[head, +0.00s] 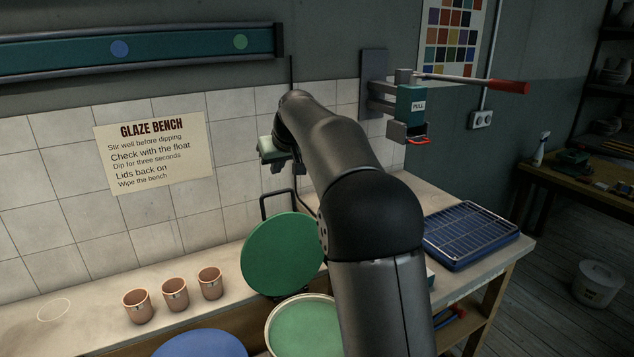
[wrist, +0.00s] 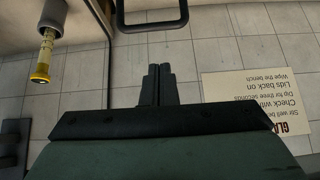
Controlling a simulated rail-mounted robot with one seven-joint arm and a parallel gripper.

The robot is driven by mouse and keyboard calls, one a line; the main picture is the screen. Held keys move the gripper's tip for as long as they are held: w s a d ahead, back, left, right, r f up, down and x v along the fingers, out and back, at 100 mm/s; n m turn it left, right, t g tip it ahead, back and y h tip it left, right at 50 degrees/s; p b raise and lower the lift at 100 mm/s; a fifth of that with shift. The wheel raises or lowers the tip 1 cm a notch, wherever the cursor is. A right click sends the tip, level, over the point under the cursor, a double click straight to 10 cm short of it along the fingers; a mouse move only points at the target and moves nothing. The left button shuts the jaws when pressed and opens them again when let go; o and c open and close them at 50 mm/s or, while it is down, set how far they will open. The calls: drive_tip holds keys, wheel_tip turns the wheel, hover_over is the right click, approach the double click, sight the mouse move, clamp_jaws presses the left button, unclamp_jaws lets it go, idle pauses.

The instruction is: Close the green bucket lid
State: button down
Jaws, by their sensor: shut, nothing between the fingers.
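The green lid (head: 282,255) stands raised and steeply tilted at the back edge of the green bucket (head: 300,328), whose top is open and shows pale green inside. A black loop handle (head: 264,208) rises at the lid's upper edge; a black loop also shows at the top of the wrist view (wrist: 152,25). My gripper (wrist: 159,70) is shut and empty, its fingertips apart from that loop. In the head view my arm reaches over the bench above the lid and hides part of the lid and bucket; the fingertips are not clear there.
A blue lid or bucket top (head: 200,345) lies left of the green bucket. Several terracotta cups, one of them here (head: 175,294), stand on the bench. A blue rack tray (head: 470,237) is at right. A red-handled wall device (head: 410,100) juts out behind my arm.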

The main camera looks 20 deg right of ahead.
drive_tip(key=w+d+r+p+x, duration=0.1)
drive_tip(key=p+x, duration=0.1)
drive_tip(key=x, duration=0.8)
drive_tip(key=s, duration=0.3)
drive_tip(key=shift+s+d+f+b, duration=0.1)
drive_tip(key=shift+s+d+b, duration=0.2)
drive_tip(key=shift+d+b, duration=0.1)
drive_tip(key=shift+f, duration=0.1)
